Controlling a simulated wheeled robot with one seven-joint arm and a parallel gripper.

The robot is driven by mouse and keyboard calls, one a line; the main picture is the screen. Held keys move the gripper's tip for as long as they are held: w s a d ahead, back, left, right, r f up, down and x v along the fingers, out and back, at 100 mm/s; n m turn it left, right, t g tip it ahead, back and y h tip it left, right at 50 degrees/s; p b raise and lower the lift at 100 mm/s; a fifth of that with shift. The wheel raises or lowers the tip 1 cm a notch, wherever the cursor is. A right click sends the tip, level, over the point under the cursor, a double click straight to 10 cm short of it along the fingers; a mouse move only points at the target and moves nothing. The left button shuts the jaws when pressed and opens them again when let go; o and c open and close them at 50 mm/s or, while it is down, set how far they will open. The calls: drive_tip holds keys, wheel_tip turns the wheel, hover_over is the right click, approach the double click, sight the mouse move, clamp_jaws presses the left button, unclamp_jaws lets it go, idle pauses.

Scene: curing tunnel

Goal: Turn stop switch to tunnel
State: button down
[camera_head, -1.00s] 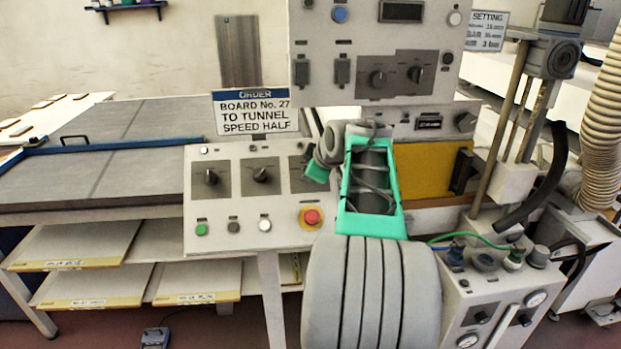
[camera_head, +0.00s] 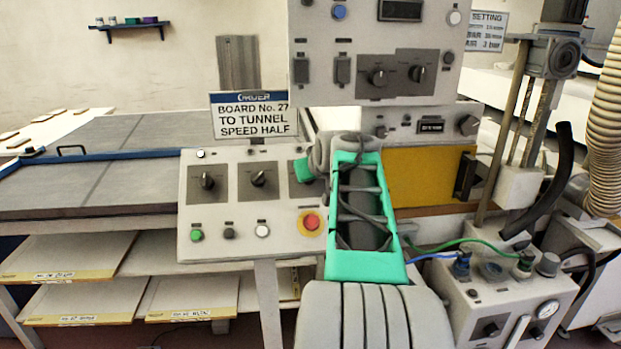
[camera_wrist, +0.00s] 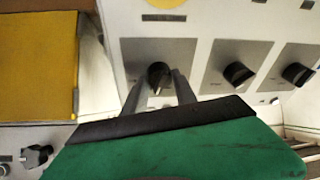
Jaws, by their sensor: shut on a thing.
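The sloped grey control panel (camera_head: 250,215) carries a row of three black rotary switches on dark plates. The left switch (camera_head: 207,181) and middle switch (camera_head: 258,178) are clear in the head view. The right switch is mostly hidden there behind my green gripper (camera_head: 304,171). In the wrist view the row is reversed, and my gripper (camera_wrist: 160,92) has its two grey fingers on either side of that end switch's knob (camera_wrist: 158,73), shut on it. The other two knobs stand free to the right in that view. The switch labels are too small to read.
A red button (camera_head: 311,222) on a yellow disc sits below my gripper. A sign (camera_head: 254,115) reading "BOARD No. 27 TO TUNNEL SPEED HALF" stands above the panel. An upper grey panel (camera_head: 340,30) and a yellow plate (camera_head: 428,175) are close to my arm.

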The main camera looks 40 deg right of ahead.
drive_tip(key=shift+f+m, duration=0.1)
drive_tip(key=shift+m, duration=0.4)
drive_tip(key=c, duration=1)
unclamp_jaws()
drive_tip(key=v, duration=0.8)
drive_tip(key=shift+b, duration=0.3)
drive_tip(key=shift+a, duration=0.1)
